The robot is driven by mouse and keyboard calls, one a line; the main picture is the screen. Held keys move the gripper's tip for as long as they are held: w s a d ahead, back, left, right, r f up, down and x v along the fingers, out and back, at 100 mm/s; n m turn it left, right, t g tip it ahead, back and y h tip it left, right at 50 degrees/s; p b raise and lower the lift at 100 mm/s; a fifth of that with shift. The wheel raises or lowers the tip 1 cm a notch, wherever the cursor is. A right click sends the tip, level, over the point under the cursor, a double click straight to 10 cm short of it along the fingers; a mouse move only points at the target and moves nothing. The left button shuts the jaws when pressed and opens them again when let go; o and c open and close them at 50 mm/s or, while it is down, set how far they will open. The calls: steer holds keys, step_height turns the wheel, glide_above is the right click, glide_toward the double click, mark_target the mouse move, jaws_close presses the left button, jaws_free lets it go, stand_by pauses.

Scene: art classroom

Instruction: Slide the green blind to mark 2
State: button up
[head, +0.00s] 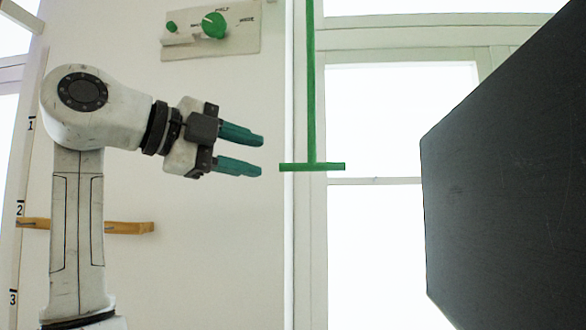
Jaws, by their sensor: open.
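A green T-shaped piece hangs in front of the window frame in the head view. Its narrow upright strip (311,80) runs down from the top edge to a short level bar (313,167); I take this to be the green blind. My gripper (261,155) is open and empty, its two teal fingers one above the other and pointing right. In the picture the fingertips end just left of the bar, with a small gap; depth is unclear. A scale strip (20,170) at the far left shows marks 1, 2 and 3. No marks are readable beside the green piece.
An orange bar (130,228) passes behind my arm near mark 2 of the left scale. A wall panel (240,42) with green knobs (214,25) is above my gripper. A large dark board (500,170) fills the right side. Bright window panes (375,240) lie between.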

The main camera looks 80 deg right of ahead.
mark_target(288, 166)
steer(key=p+x, duration=0.1)
steer(key=x, duration=0.8)
steer(key=shift+d, duration=0.2)
steer(key=shift+c, duration=0.4)
jaws_close()
steer(key=shift+f, duration=0.1)
